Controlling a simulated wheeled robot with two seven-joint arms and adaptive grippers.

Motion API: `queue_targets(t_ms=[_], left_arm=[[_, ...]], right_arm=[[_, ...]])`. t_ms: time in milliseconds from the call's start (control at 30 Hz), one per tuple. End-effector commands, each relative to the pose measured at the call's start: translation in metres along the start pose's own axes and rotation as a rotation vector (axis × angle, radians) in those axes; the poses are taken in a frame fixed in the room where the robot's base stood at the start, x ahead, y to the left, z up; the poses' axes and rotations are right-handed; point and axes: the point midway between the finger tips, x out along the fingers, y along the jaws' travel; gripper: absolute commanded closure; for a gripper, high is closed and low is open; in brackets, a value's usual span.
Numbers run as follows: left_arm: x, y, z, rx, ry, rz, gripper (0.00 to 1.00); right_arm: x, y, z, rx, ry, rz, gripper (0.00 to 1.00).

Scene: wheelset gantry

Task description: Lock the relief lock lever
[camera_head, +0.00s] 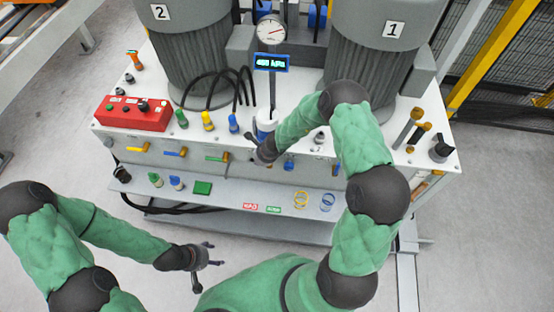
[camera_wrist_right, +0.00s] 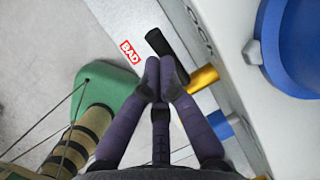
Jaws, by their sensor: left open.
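A black-handled lever (camera_wrist_right: 166,42) with a gold shaft (camera_wrist_right: 203,78) shows in the right wrist view beside the bench's front face. I cannot tell for sure whether it is the relief lock lever. My right gripper (camera_wrist_right: 160,72) has its fingertips together right beside the black handle, apparently not around it. In the head view the right gripper (camera_head: 252,138) is at the bench's front top edge, below the gauge post, and hides part of the front panel. My left gripper (camera_head: 212,254) is open and empty, in front of the bench and away from it.
A blue-shafted part (camera_wrist_right: 222,125) and a large blue round part (camera_wrist_right: 295,45) lie close to the right gripper. The front panel carries other coloured levers (camera_head: 217,157). A ledge (camera_head: 225,200) with BAD (camera_head: 250,206) and green labels juts out below. A red control box (camera_head: 133,113) stands left.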

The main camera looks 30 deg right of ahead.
Motion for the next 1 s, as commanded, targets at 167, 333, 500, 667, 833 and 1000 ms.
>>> queue_targets(t_ms=[167,333,500,667,833,1000], left_arm=[[-0.019,0.007,0.001,0.0,0.0,0.0,0.36],[-0.029,0.01,0.001,0.0,0.0,0.0,0.36],[-0.037,0.013,0.001,0.0,0.0,0.0,0.36],[-0.043,0.015,0.002,0.0,0.0,0.0,0.36],[-0.048,0.017,0.002,0.0,0.0,0.0,0.36],[-0.049,0.018,0.002,0.0,0.0,0.0,0.36]], right_arm=[[0.003,0.002,0.005,-0.02,0.088,0.003,1.0],[0.008,0.002,0.006,-0.03,0.15,0.002,1.0],[0.012,0.003,0.007,-0.029,0.146,0.001,1.0],[0.017,0.004,0.008,-0.029,0.145,0.002,1.0],[0.022,0.005,0.009,-0.028,0.145,0.002,1.0],[0.025,0.005,0.009,-0.028,0.144,0.001,1.0]])
